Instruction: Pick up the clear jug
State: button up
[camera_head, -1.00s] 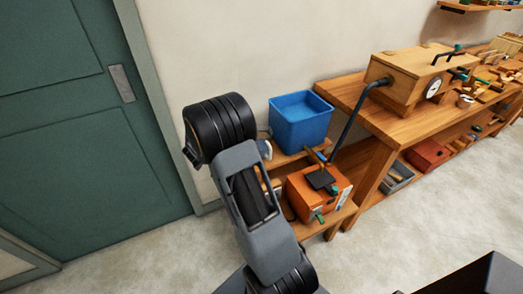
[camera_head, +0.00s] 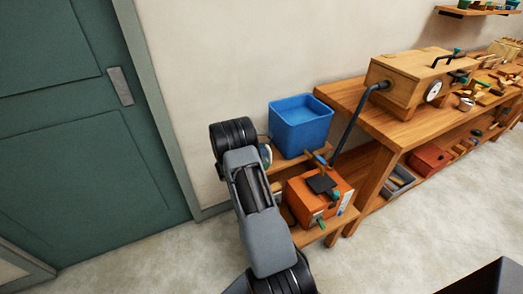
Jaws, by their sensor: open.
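A small pale, glassy shape (camera_head: 266,155) shows on the low wooden stand beside the blue bin, just right of my arm. It may be part of the clear jug, but my arm covers most of it and I cannot be sure. My arm's grey link and black joint stand in front of the stand's left side. My gripper is not visible; it is hidden behind the arm.
A blue bin (camera_head: 301,127) stands on the upper step of the wooden stand (camera_head: 335,226). An orange box (camera_head: 309,198) with a dark top plate sits on the lower step. A workbench (camera_head: 372,118) stands at right with a wooden steam box (camera_head: 410,84) and a dark hose (camera_head: 352,128). The floor in front is clear.

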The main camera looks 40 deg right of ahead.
aim_at(270, 161)
jog(key=shift+x, duration=2.65)
jog(key=shift+s, duration=0.1)
grip_shut()
